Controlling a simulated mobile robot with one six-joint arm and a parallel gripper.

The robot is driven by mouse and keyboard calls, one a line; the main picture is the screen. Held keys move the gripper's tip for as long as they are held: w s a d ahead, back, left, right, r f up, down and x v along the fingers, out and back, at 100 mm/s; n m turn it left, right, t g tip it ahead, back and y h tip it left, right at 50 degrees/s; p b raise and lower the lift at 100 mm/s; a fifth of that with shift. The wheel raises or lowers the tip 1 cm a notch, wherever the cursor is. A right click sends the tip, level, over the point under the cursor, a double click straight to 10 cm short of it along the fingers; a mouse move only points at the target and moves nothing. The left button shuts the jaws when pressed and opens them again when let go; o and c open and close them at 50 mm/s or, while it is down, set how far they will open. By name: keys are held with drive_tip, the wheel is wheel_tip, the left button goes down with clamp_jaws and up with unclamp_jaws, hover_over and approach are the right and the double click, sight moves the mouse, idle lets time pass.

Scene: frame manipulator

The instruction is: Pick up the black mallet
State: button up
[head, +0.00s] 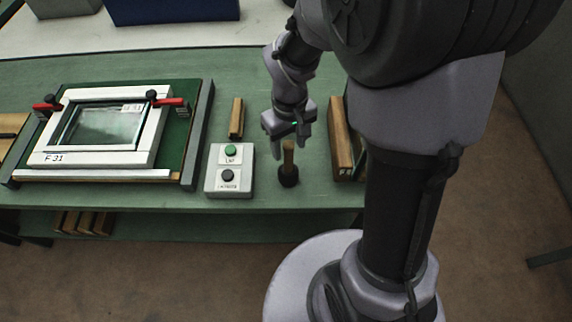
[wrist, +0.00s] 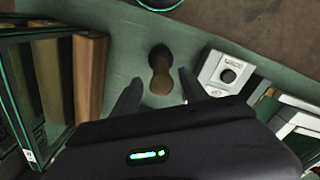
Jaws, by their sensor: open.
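The black mallet (head: 288,177) stands upright on the green bench near its front edge, with its dark head down and its wooden handle up. My gripper (head: 290,151) is above and around the height of the handle top in the head view; exact contact cannot be told. In the wrist view the mallet (wrist: 161,72) shows ahead of the two dark fingers, roughly centred between them. The fingers of my gripper (wrist: 158,88) are apart, with nothing clearly held.
Wooden pieces (head: 341,140) stand at right. A white frame (head: 60,150) lies in a green fixture at left.

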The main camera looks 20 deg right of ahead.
sight(288, 157)
drive_tip(key=f+b, duration=0.1)
drive_tip(key=f, duration=0.1)
drive_tip(key=f+b, duration=0.1)
drive_tip(key=f, duration=0.2)
drive_tip(key=shift+s+a+f, duration=0.1)
drive_tip(key=shift+s+f, duration=0.1)
drive_tip(key=shift+r, duration=0.1)
clamp_jaws()
